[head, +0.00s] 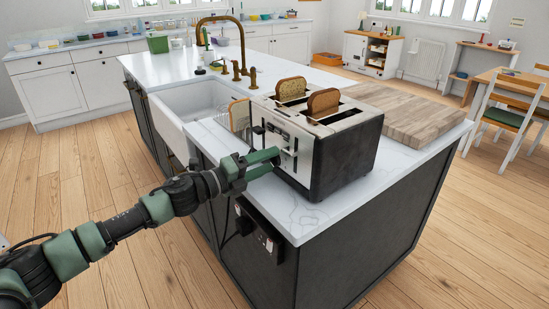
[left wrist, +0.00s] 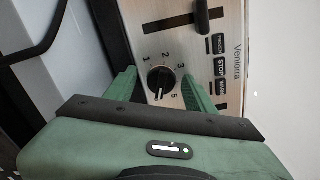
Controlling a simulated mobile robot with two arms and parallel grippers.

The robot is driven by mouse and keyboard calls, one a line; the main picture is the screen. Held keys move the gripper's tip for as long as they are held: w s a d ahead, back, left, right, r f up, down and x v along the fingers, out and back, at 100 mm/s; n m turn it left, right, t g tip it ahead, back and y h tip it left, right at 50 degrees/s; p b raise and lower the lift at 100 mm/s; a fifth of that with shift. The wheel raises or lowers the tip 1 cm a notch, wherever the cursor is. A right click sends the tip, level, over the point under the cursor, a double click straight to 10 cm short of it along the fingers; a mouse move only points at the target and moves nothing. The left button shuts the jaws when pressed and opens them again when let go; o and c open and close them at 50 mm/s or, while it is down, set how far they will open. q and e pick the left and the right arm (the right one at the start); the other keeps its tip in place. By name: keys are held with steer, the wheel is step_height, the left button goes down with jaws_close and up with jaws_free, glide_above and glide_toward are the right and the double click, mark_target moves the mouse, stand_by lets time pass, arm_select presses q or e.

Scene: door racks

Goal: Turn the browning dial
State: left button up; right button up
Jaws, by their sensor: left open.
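The toaster (head: 325,140) stands on the white counter of the island, with slices of bread (head: 323,102) showing in its slots. Its control panel (left wrist: 180,45) fills much of the left wrist view. The black round browning dial (left wrist: 161,81) has a white pointer line and numbers around it. My left gripper (head: 272,160) is at the toaster's front face. In the left wrist view my left gripper (left wrist: 168,88) is open, with one green finger on each side of the dial. I cannot tell whether the fingers touch it. My right gripper is not in view.
A lever (left wrist: 202,17) and the labelled buttons (left wrist: 220,67) sit close by on the panel. A wooden board (head: 405,115) lies behind the toaster. The white sink (head: 185,110) and brass tap (head: 240,50) are to the left. A socket (head: 257,232) is on the island's side.

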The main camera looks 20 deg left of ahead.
arm_select(q)
steer(key=shift+w, duration=0.15)
steer(key=shift+s+r, duration=0.1)
steer(key=shift+s, duration=0.15)
steer(key=shift+s+a, duration=0.1)
steer(key=c, duration=0.5)
jaws_close()
steer(key=shift+r+n+p, duration=0.15)
steer(key=shift+n+p, duration=0.35)
steer(key=shift+p, duration=0.25)
steer(key=shift+n+p, duration=0.75)
steer(key=shift+n, duration=0.05)
steer(key=n+p, duration=0.3)
steer(key=shift+n+p, duration=1.05)
steer(key=shift+n, duration=0.45)
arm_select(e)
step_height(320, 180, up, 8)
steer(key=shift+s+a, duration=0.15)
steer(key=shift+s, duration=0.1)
arm_select(q)
steer(key=shift+f, duration=0.2)
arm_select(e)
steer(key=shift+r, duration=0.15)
